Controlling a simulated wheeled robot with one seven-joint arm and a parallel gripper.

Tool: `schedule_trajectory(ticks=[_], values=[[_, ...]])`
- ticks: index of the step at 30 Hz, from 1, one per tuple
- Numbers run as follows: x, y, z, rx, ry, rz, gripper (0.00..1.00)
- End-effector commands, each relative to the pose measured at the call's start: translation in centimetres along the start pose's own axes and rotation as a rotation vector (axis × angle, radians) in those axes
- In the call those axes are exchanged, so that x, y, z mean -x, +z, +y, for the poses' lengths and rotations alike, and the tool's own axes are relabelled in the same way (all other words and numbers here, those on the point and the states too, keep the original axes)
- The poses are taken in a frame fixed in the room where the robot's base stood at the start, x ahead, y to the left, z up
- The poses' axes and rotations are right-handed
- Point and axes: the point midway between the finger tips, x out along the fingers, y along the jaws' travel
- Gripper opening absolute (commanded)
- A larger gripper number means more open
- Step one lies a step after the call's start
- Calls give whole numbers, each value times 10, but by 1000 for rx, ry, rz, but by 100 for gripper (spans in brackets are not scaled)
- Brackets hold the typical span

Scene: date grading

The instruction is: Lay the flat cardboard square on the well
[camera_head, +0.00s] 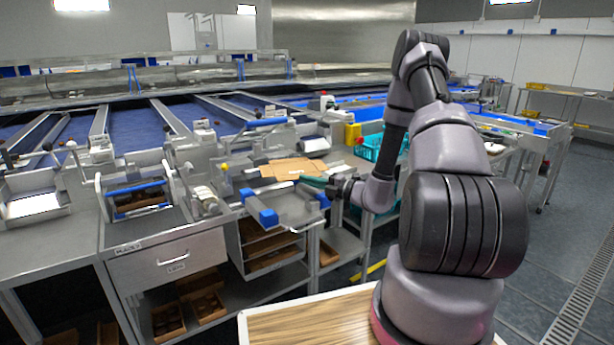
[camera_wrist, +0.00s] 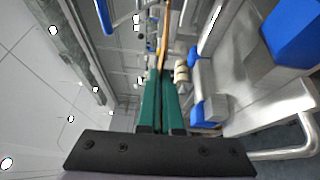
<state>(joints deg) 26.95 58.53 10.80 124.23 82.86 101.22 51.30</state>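The flat cardboard square (camera_head: 293,168) is tan and lies about level over the back part of the metal station in the head view. In the wrist view the cardboard (camera_wrist: 163,38) shows as a thin brown edge ahead of the green fingers. My gripper (camera_head: 316,182) reaches in from the right, and its fingers (camera_wrist: 161,84) are close together on the cardboard's near edge. A metal station with blue blocks (camera_head: 262,216) is in front of the cardboard. I take it to be the well's place, but its opening is not clearly seen. I cannot tell whether the cardboard touches anything below.
A lever press (camera_head: 203,195) and a framed box (camera_head: 138,198) stand left of the station. Blue blocks (camera_wrist: 290,35) stand close on the right in the wrist view.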

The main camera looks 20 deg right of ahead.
Motion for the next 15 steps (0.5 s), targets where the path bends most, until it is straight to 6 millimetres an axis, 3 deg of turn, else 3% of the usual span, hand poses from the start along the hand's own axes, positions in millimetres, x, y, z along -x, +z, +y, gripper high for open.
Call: schedule_trajectory(ticks=[9,15], values=[[36,-25,-22,-6,9,262,0],[41,-28,-27,-7,11,306,0]])
